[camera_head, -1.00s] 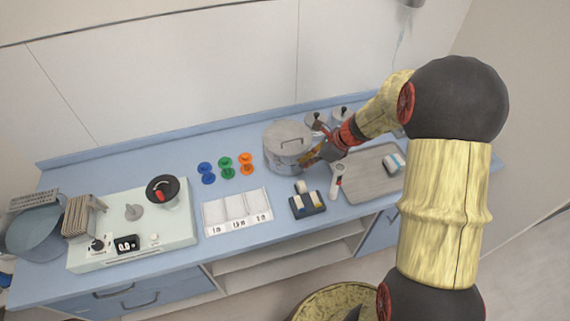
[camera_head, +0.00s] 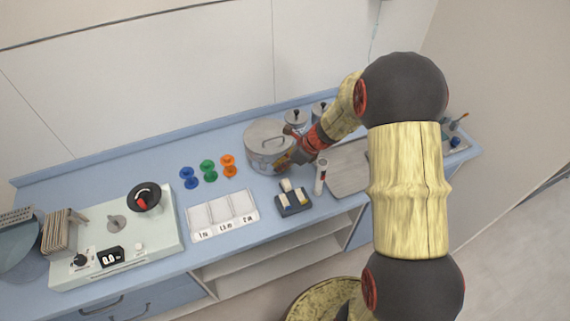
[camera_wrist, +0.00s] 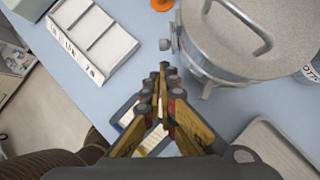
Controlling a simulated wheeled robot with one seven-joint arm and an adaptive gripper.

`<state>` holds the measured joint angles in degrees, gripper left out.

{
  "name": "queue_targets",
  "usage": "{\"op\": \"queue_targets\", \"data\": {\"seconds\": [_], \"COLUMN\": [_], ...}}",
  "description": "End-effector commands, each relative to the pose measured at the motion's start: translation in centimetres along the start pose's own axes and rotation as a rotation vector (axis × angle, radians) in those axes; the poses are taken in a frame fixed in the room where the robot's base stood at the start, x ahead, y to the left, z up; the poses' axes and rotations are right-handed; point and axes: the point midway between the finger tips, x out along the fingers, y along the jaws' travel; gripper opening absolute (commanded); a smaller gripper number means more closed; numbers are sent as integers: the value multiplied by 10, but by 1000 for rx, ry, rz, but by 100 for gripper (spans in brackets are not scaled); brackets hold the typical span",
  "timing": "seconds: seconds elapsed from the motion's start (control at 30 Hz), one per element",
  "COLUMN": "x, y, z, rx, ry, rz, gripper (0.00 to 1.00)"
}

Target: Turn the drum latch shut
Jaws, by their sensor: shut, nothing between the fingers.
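The silver metal drum (camera_head: 262,153) stands on the blue counter, with a lid and an arched handle on top. In the wrist view the drum (camera_wrist: 195,55) fills the upper right. A small grey knob-like fitting (camera_wrist: 167,44) sticks out from its side, and another (camera_wrist: 208,90) sits lower at the rim; I cannot tell which is the latch or how it is turned. My gripper (camera_wrist: 163,68) is shut and empty, its tips just below the first fitting, with contact unclear. In the head view my gripper (camera_head: 281,164) is at the drum's front right side.
A dark holder with small bottles (camera_head: 293,203) and a white-and-grey cylinder (camera_head: 320,177) stand close in front. A grey tray (camera_head: 347,180) lies right, partly behind my arm. A white sectioned tray (camera_head: 222,213) and coloured spools (camera_head: 208,170) are left. Smaller canisters (camera_head: 296,121) stand behind.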

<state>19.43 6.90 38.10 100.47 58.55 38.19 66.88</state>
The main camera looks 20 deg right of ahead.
Motion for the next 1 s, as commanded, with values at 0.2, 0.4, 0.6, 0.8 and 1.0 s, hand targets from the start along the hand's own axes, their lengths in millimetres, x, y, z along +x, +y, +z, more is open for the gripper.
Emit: {"op": "queue_targets", "data": {"seconds": [0.2, 0.4, 0.6, 0.8, 1.0], "x": [33, 43, 44, 43, 40], "y": [0, 0, 0, 0, 1], "z": [-1, 0, 0, 1, 3], "rx": [-2, -1, -2, -1, -1], "ry": [1, 0, 0, 3, 32], "rz": [2, -1, -1, -1, -1], "gripper": [0, 0, 0, 0, 0]}}
